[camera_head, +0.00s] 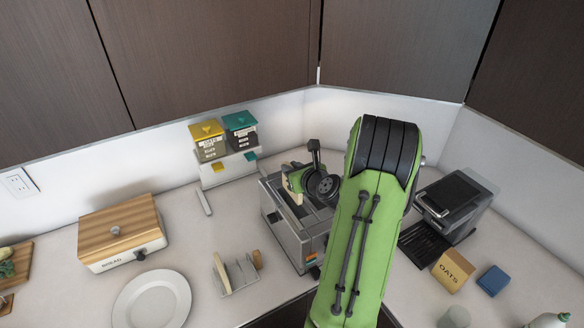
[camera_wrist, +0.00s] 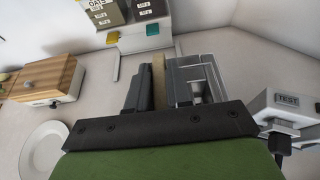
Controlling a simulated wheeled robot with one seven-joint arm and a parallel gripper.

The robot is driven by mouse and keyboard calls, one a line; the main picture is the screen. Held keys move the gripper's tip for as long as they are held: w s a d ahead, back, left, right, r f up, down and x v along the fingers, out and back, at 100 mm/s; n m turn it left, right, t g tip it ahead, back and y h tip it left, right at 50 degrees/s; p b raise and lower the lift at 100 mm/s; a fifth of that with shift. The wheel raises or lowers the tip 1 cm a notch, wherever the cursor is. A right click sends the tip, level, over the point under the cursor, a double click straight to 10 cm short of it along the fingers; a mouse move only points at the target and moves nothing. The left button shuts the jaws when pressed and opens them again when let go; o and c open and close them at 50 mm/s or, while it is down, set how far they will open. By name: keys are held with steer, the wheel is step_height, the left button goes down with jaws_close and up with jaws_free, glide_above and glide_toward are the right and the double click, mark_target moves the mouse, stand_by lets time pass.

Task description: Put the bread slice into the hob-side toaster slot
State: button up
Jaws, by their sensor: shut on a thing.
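The bread slice (camera_head: 292,191) is held on edge by my gripper (camera_head: 297,185), over the left part of the grey metal toaster (camera_head: 284,234). In the wrist view my gripper (camera_wrist: 158,95) is shut on the slice, whose tan edge (camera_wrist: 159,78) shows between the dark fingers. The toaster (camera_wrist: 208,73) lies just right of the slice there. The slice's lower edge is close to the toaster top; I cannot tell whether it is inside a slot. My wrist and arm hide much of the toaster's right side and its other openings.
A rack (camera_head: 240,275) with bread in it and a white plate (camera_head: 152,301) stand left of the toaster.

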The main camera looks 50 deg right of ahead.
steer(key=shift+f+b, duration=2)
steer(key=shift+f, duration=1.15)
steer(key=o, duration=0.9)
steer(key=shift+c, duration=0.2)
steer(key=shift+s+r, duration=0.1)
steer(key=b+v, duration=0.1)
steer(key=v, duration=1.4)
steer(key=shift+s+r+b, duration=0.2)
steer(key=shift+b, duration=0.15)
